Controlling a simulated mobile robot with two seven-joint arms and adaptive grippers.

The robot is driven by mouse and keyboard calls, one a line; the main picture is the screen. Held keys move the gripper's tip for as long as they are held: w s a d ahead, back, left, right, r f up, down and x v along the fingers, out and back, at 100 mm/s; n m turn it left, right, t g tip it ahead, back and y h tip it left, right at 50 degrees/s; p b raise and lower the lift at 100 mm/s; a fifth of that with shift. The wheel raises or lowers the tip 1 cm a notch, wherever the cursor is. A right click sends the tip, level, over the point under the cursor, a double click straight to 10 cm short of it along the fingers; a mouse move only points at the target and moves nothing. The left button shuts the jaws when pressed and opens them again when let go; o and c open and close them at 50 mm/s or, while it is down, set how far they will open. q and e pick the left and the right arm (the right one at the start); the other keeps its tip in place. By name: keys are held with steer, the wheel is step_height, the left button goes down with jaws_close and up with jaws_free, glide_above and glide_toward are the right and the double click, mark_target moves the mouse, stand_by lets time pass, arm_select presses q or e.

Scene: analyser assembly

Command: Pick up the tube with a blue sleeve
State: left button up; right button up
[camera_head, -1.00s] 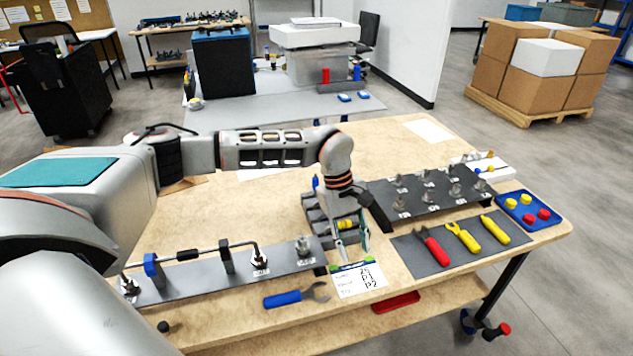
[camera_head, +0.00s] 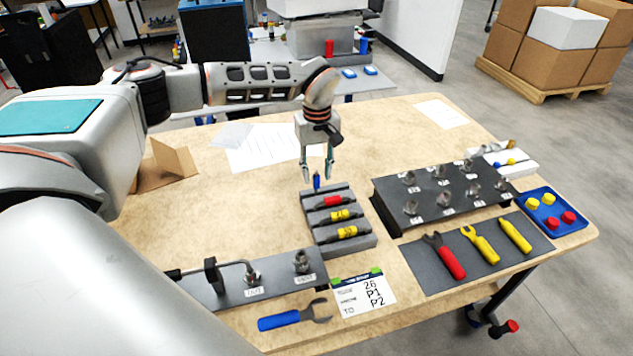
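The blue sleeve (camera_head: 317,181) shows as a small, upright-looking blue piece at the far edge of the dark grey tube rack (camera_head: 361,243). Its tube is too small to make out. My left gripper (camera_head: 317,174) points down over it, with its two fingers spread and the blue piece in the gap between the fingertips in the picture. The fingers look apart from it. In the rack lie a tube with a red sleeve (camera_head: 333,202) and two tubes with yellow sleeves, the upper one (camera_head: 340,215) and the lower one (camera_head: 347,233). My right gripper is not in view.
A black fixture with several metal fittings (camera_head: 438,190) stands right of the rack. Tools lie on a grey mat (camera_head: 478,266), beside a blue tray (camera_head: 553,216). A fitting plate (camera_head: 285,285) and blue wrench (camera_head: 290,317) are in front. The table left of the rack is clear.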

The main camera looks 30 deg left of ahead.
mark_target(317, 187)
arm_select(q)
steer(key=shift+w+a+f, duration=0.1)
steer(key=shift+f, duration=1.25)
steer(key=shift+w+a+f, duration=0.1)
steer(key=shift+f, duration=1.25)
jaws_close()
